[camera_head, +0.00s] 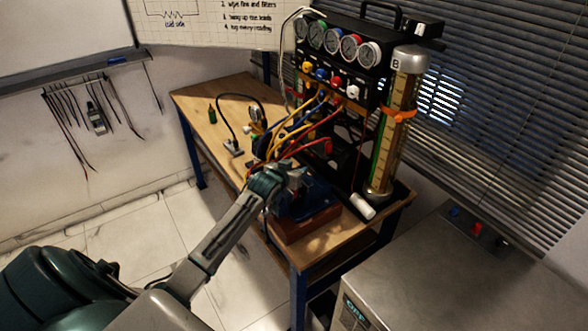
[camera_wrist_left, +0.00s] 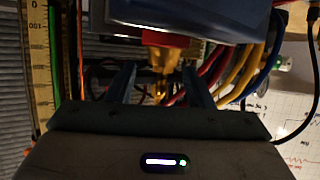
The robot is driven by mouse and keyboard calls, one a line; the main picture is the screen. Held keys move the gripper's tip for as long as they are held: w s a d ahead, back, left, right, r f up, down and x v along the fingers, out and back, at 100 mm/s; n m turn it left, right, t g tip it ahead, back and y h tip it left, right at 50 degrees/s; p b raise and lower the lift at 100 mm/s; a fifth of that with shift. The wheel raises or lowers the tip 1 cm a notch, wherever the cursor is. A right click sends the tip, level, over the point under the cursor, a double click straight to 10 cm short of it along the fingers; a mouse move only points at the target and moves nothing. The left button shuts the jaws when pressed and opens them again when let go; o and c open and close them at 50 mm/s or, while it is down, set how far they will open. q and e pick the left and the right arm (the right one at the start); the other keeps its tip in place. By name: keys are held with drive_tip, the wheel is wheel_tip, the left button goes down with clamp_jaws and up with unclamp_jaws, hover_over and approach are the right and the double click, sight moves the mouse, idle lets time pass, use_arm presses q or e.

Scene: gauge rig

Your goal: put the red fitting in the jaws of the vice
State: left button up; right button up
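The blue vice (camera_head: 308,197) stands on a reddish-brown block near the front of the wooden bench. My left gripper (camera_head: 290,176) is at the vice and partly hides it. In the left wrist view, the red fitting (camera_wrist_left: 160,38) with a brass end (camera_wrist_left: 160,60) shows against a blue body (camera_wrist_left: 195,15), which seems to be the vice. My left gripper (camera_wrist_left: 160,88) is open, one finger on each side of the brass end, with gaps. I cannot tell whether the jaws grip the fitting. My right gripper is not in view.
A gauge manifold (camera_head: 338,45) with several coloured hoses stands behind the vice. A tall cylinder (camera_head: 396,130) stands to its right, and a white roll (camera_head: 362,206) lies at the bench's right.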

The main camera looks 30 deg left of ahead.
use_arm(q)
drive_tip(key=shift+w, duration=0.1)
drive_tip(key=shift+a+r, duration=0.1)
drive_tip(key=shift+r, duration=0.35)
drive_tip(key=b+v, duration=0.3)
drive_tip(key=v, duration=0.9)
drive_tip(key=shift+r, duration=0.15)
